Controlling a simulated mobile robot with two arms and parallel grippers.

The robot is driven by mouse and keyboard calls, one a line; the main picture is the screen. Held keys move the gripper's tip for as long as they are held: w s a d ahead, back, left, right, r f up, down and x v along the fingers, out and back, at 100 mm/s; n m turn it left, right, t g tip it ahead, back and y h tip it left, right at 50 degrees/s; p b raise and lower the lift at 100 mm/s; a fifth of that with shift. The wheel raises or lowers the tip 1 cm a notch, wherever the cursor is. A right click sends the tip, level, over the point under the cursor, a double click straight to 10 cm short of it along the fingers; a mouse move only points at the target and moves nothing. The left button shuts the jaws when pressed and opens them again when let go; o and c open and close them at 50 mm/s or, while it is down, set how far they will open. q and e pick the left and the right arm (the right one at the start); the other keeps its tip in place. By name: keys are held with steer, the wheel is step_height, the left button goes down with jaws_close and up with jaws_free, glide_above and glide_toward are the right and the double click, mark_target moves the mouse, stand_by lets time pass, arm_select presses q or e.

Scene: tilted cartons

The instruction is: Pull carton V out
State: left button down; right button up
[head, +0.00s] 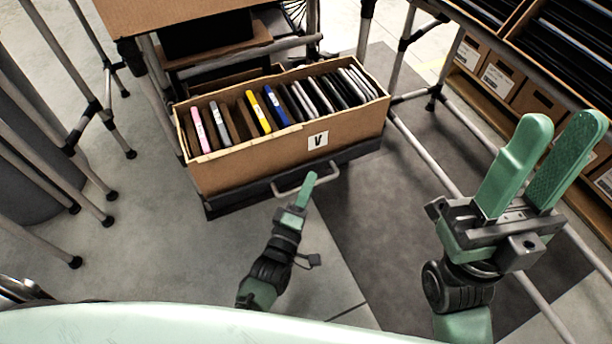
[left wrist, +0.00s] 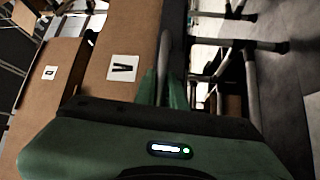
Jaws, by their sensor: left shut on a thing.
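Carton V (head: 290,151) is an open brown box with a white V label (head: 318,140). It holds a row of upright thin items and sits on a dark shelf base (head: 235,201) with a metal handle (head: 330,172) at its front. My left gripper (head: 308,181) is shut on the handle, just below the carton's front. In the left wrist view, the carton's face (left wrist: 120,95) is beside the fingers (left wrist: 164,82), with the handle (left wrist: 166,52) between them. My right gripper (head: 562,122) is open and empty, away from the carton on the right.
Tube legs of a frame (head: 95,110) stand at the left. A rack with labelled cartons (head: 500,74) is at the right. An overhanging brown carton (head: 165,12) is behind carton V. The floor (head: 365,215) in front is clear. Another labelled carton (left wrist: 45,110) shows in the left wrist view.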

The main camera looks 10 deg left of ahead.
arm_select(q)
steer(key=shift+f, duration=0.1)
steer(key=c, duration=1.8)
jaws_free()
steer(key=p+v, duration=0.2)
steer(key=v, duration=0.5)
steer(key=shift+s+a, duration=0.2)
steer(key=shift+s, duration=0.2)
